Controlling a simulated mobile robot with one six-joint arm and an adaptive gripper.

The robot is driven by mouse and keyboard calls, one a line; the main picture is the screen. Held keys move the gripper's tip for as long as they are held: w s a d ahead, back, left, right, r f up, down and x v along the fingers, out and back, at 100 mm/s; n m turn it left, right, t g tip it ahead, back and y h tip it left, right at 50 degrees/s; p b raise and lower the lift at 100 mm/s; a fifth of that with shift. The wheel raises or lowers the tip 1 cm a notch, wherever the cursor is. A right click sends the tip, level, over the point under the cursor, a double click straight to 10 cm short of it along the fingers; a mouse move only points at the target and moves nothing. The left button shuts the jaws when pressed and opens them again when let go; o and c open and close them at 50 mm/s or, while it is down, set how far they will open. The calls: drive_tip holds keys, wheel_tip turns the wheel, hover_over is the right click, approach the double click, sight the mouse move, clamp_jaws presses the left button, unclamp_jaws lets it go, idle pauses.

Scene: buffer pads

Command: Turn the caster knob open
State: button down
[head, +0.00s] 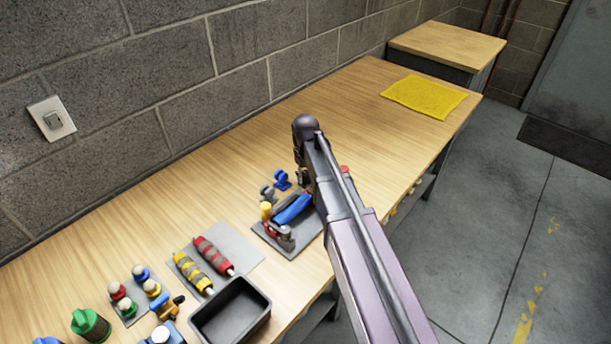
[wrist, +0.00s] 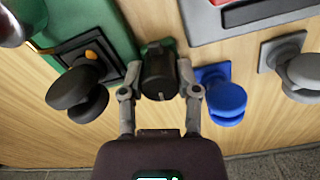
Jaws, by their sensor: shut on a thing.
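In the wrist view my gripper (wrist: 160,90) has its two fingers on either side of a dark, ridged black knob (wrist: 158,70) with green at its base, and is shut on it. A black double-disc caster-like knob (wrist: 76,92) with an orange mark beside it sits to the left on a black and green plate. A blue caster-like piece (wrist: 222,97) is close to the right finger, and a grey one (wrist: 300,68) is farther right. I cannot tell which is the caster knob. In the head view my arm hides the gripper and the held knob.
The wooden bench (head: 345,105) is clear toward the back, with a yellow cloth (head: 424,97) at its far end. A grey plate with a blue handle (head: 293,208), a black bin (head: 230,310), red and yellow grips (head: 213,255) and several small knobs crowd the front left.

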drive_tip(key=shift+n, duration=0.8)
drive_tip(key=shift+c, duration=1.6)
unclamp_jaws()
drive_tip(key=shift+m, duration=0.4)
